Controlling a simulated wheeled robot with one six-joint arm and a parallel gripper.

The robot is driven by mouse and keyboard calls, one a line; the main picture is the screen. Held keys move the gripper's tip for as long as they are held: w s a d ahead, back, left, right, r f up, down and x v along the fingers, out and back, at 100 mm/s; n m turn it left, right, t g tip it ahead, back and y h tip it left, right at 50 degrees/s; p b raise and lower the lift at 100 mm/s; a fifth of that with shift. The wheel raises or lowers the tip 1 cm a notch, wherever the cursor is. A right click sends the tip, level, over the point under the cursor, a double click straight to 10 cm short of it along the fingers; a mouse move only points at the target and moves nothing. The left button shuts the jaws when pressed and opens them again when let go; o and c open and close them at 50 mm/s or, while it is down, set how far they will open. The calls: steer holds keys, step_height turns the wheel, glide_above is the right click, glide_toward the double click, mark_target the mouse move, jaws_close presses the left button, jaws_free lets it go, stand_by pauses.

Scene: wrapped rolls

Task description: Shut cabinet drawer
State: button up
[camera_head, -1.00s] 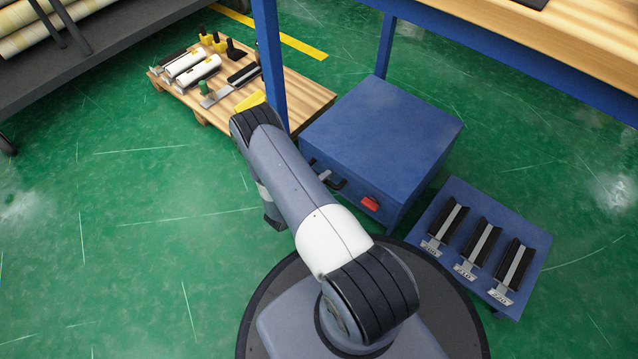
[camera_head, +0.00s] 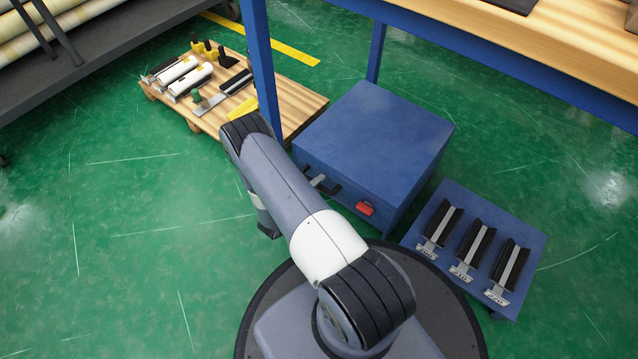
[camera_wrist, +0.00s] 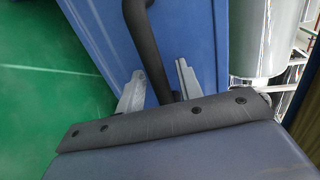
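A blue cabinet (camera_head: 375,135) stands on the floor under the workbench. Its front has a black handle (camera_head: 330,188) and a red latch-like part (camera_head: 365,208). My arm hides the left and lower part of that front, and I cannot tell how far a drawer is out. My gripper (camera_head: 317,181) is at the handle, mostly hidden behind my arm in the head view. In the wrist view the two grey fingertips of my gripper (camera_wrist: 157,78) are apart, with the black handle bar (camera_wrist: 143,45) passing between them in front of the blue surface (camera_wrist: 95,30). Contact is not clear.
A blue stand (camera_head: 528,240) with three black holders is close on the right of the cabinet. A wooden pallet (camera_head: 300,112) with rollers and tools lies behind left. A blue workbench leg (camera_head: 259,60) rises beside the cabinet. Green floor (camera_head: 110,210) is free at left.

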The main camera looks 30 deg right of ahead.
steer(key=p+v, duration=0.3)
steer(key=v, duration=0.7)
steer(key=shift+d, duration=0.1)
steer(key=b+x, duration=0.3)
steer(key=x, duration=0.7)
steer(key=shift+w+d+f+b, duration=0.1)
steer(key=shift+d+b, duration=0.1)
steer(key=shift+b, duration=0.15)
steer(key=shift+a, duration=0.25)
